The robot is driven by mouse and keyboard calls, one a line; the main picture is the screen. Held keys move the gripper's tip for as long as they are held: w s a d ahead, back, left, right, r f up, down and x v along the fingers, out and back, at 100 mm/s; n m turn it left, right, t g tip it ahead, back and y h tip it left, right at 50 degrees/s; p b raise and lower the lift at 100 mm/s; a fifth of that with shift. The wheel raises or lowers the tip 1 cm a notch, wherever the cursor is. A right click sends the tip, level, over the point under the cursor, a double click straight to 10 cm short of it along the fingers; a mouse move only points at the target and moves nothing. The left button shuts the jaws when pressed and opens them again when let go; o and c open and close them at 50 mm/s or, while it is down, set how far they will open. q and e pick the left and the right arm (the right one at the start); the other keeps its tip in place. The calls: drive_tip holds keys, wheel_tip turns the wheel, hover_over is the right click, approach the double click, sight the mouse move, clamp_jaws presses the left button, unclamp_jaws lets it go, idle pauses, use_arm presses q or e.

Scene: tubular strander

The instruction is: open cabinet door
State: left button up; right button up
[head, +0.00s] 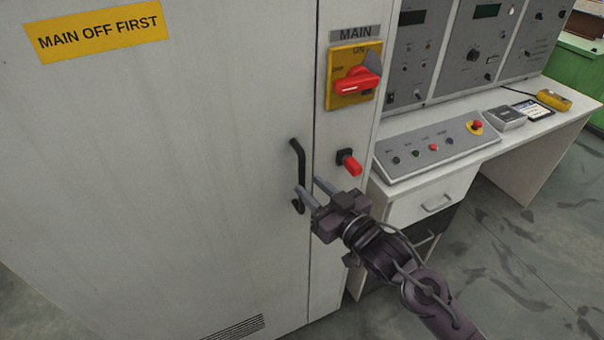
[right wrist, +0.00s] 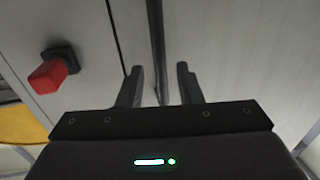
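The cabinet door (head: 170,170) is a large pale grey panel that looks shut, with a thin seam along its right side. Its black vertical handle (head: 299,165) sits near that seam. My right gripper (head: 311,188) is open at the lower part of the handle. In the right wrist view the gripper's fingers (right wrist: 160,86) stand apart, with the dark handle bar (right wrist: 156,45) between them. I cannot tell whether either finger touches it. A red rotary main switch (head: 357,83) on a yellow plate is right of the door. My left gripper is not in view.
A red knob (head: 349,163) sticks out just right of the handle, close to my gripper; it also shows in the right wrist view (right wrist: 48,76). A control desk (head: 436,147) with drawers stands at the right. Open floor (head: 520,260) lies at lower right.

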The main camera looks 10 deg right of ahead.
sight(304, 181)
drive_tip(key=shift+p+x, duration=0.5)
drive_tip(key=shift+x, duration=1.7)
clamp_jaws()
